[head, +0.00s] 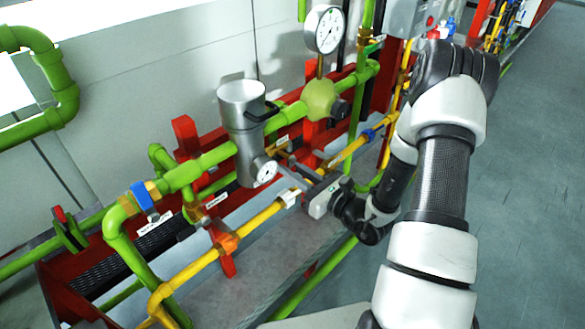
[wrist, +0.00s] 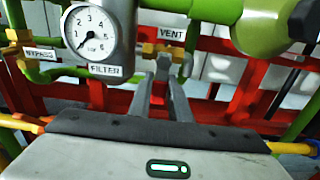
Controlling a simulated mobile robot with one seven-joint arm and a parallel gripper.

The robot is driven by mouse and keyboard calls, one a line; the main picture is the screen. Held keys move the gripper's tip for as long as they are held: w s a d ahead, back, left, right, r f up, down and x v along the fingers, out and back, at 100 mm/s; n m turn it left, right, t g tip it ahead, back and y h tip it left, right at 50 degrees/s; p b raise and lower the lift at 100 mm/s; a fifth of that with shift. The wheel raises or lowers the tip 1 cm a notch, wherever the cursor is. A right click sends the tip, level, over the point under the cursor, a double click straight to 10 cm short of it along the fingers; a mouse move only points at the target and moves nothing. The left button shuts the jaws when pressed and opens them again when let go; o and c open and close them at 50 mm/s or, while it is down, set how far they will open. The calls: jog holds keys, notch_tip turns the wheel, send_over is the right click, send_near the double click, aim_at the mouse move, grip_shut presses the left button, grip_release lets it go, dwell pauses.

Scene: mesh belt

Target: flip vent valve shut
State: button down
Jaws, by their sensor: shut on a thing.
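The vent valve shows in the wrist view as a brass fitting (wrist: 165,52) below the white VENT label (wrist: 172,33). In the head view its small brass body (head: 277,145) sits just right of the grey filter canister. My gripper (wrist: 162,70) reaches to it from the front, with its two grey fingers converging just below the brass. In the head view my gripper (head: 282,163) is beside the round filter gauge. The fingers are shut on the vent valve's handle, which they mostly hide; its exact angle cannot be told.
The filter gauge (wrist: 90,32) is close left of the fingers. The grey canister (head: 243,125) and a green regulator body (head: 319,98) stand behind. A yellow pipe (head: 262,217) runs along the front, near my gripper. Open floor (head: 535,200) lies to the right.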

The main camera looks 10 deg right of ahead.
jog(key=c, duration=1.6)
grip_release()
jog(key=shift+c, duration=0.2)
jog(key=v, duration=1.7)
jog(key=shift+s, duration=0.25)
jog(key=shift+d, duration=0.1)
